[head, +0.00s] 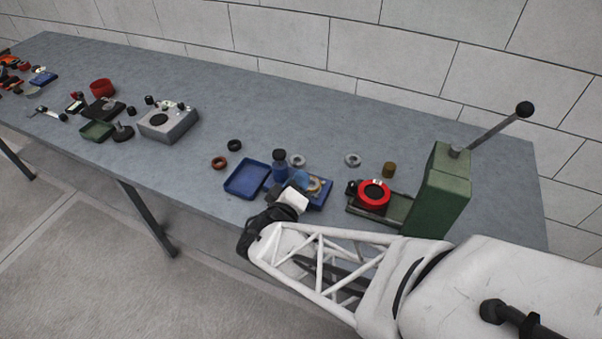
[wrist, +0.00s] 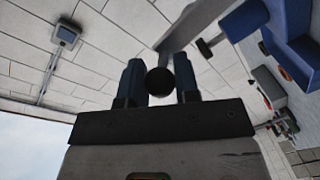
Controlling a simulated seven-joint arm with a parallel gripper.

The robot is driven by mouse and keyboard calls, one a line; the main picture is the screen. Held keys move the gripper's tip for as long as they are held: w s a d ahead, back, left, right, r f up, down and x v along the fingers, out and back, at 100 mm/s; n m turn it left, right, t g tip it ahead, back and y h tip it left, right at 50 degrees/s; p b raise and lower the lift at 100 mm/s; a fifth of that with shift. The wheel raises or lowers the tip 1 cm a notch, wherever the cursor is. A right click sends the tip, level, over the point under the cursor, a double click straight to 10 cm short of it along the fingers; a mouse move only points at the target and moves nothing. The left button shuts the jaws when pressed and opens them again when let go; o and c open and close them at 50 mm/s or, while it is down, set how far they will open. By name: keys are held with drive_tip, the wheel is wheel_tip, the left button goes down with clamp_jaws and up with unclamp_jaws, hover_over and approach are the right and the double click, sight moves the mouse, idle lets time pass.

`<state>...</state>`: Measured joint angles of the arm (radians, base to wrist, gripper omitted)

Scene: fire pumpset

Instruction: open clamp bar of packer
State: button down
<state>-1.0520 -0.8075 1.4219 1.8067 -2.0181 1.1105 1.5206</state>
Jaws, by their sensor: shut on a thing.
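In the wrist view my gripper (wrist: 159,82) has its two blue-grey fingers on either side of a dark round knob (wrist: 160,81), shut on it. A flat grey bar (wrist: 183,28) runs up behind the knob and looks like the clamp bar. In the head view the end of my arm reaches a blue fixture (head: 318,200), which seems to be the packer, with a tan ring (head: 314,185) on it. My wrist hides the near left part of this fixture, and the fingers and knob cannot be made out there.
Several small parts lie behind. The table's front edge is near my arm.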

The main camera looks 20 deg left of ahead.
drive_tip(key=shift+s+f, duration=0.9)
drive_tip(key=shift+s, duration=0.2)
drive_tip(key=shift+s+f, duration=0.85)
drive_tip(key=shift+s, duration=0.2)
drive_tip(key=c, duration=0.9)
unclamp_jaws()
drive_tip(key=shift+o, duration=0.2)
drive_tip(key=shift+s, duration=0.15)
drive_tip(key=s, duration=0.7)
drive_tip(key=shift+s+d+r, duration=0.2)
drive_tip(key=shift+d+r, duration=0.15)
drive_tip(key=shift+d, duration=0.05)
